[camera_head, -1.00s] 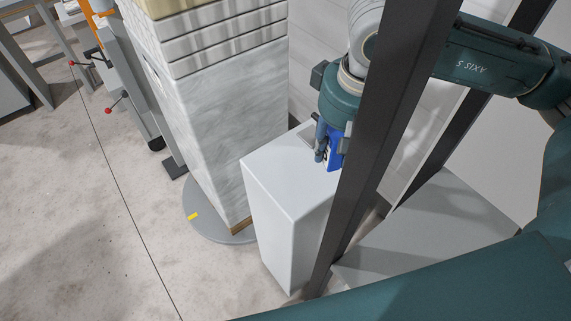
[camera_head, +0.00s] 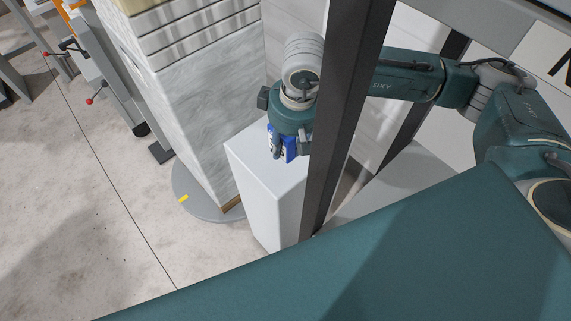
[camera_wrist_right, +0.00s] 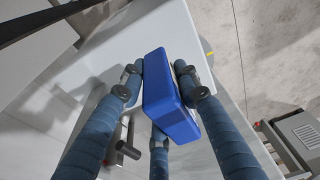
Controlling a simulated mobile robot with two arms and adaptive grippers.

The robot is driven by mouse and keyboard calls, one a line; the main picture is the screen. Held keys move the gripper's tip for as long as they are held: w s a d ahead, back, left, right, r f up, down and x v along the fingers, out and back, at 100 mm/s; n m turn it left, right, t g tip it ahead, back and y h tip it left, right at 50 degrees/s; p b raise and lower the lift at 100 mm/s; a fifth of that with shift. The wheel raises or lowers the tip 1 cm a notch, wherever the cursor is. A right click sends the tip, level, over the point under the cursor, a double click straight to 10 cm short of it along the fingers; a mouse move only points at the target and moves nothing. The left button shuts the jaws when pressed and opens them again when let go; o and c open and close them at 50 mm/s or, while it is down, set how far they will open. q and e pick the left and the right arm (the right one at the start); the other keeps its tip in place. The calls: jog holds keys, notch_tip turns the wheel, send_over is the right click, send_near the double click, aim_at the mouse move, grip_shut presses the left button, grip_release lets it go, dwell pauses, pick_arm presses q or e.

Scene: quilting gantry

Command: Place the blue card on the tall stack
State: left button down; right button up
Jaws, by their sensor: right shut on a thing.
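The blue card (camera_head: 290,150) is a thick blue block in the fingers of my right gripper (camera_head: 283,152). In the right wrist view, the blue card (camera_wrist_right: 170,95) sits between the fingers of the right gripper (camera_wrist_right: 158,86), which is shut on it. In the head view the gripper points down over the white pedestal's top; whether the card touches that top is unclear. The tall stack (camera_head: 190,120), white layered material with grooves near its upper part, stands left of the gripper. Its top is cut off by the picture edge. My left gripper is out of view.
The white pedestal (camera_head: 250,190) stands close beside the stack. The stack rests on a round grey base (camera_head: 190,197) with a yellow mark. A dark upright post (camera_head: 340,110) crosses in front of my right arm. Machinery with red knobs (camera_head: 89,101) is at left; the floor there is open.

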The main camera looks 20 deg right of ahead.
aim_at(284, 168)
notch_tip(284, 168, down, 2)
jog(key=shift+f, duration=0.25)
notch_tip(284, 168, down, 5)
jog(key=b, duration=0.2)
jog(key=shift+b, duration=0.3)
jog(key=shift+f, duration=0.15)
jog(key=shift+f+b, duration=0.25)
jog(key=shift+b, duration=0.1)
jog(key=o, duration=1.1)
jog(key=shift+r, duration=0.1)
